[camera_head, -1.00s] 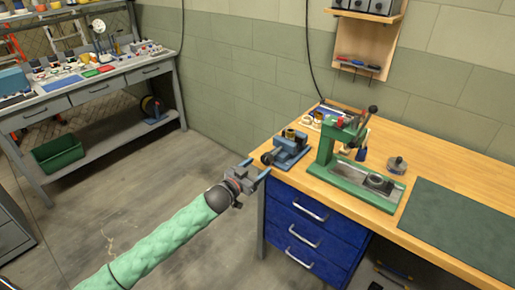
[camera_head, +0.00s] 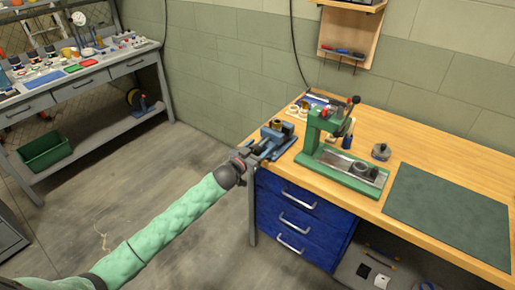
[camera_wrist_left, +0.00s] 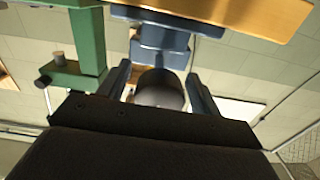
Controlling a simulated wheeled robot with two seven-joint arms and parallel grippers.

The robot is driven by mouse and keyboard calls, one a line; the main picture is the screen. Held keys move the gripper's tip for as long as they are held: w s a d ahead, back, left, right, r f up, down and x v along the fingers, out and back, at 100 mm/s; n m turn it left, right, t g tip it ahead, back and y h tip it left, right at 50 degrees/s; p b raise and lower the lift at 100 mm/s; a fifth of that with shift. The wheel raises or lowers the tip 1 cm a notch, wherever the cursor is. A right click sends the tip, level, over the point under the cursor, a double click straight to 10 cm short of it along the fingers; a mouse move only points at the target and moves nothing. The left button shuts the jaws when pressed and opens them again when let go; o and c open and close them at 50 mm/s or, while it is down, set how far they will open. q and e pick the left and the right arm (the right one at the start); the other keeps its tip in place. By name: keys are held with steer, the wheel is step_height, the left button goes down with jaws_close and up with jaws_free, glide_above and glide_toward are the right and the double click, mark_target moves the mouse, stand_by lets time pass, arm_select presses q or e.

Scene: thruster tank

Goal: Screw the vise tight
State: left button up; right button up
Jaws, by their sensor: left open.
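The blue vise (camera_head: 279,138) stands at the left end of the wooden workbench (camera_head: 420,160). My left gripper (camera_head: 257,149) is at the vise's near left side, by the bench edge. In the left wrist view my left gripper (camera_wrist_left: 158,78) is open, with a finger on each side of a dark round knob (camera_wrist_left: 160,90). The blue vise body (camera_wrist_left: 162,40) shows just beyond the knob. I cannot tell whether the fingers touch the knob. My right gripper is out of view.
A green press (camera_head: 318,135) stands right of the vise, and its green frame also shows in the wrist view (camera_wrist_left: 90,45). A dark green mat (camera_head: 448,213) lies farther right. Blue drawers (camera_head: 300,215) are below the bench.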

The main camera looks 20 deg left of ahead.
arm_select(q)
steer(key=c, duration=1)
steer(key=shift+o, duration=0.2)
steer(key=shift+m, duration=0.4)
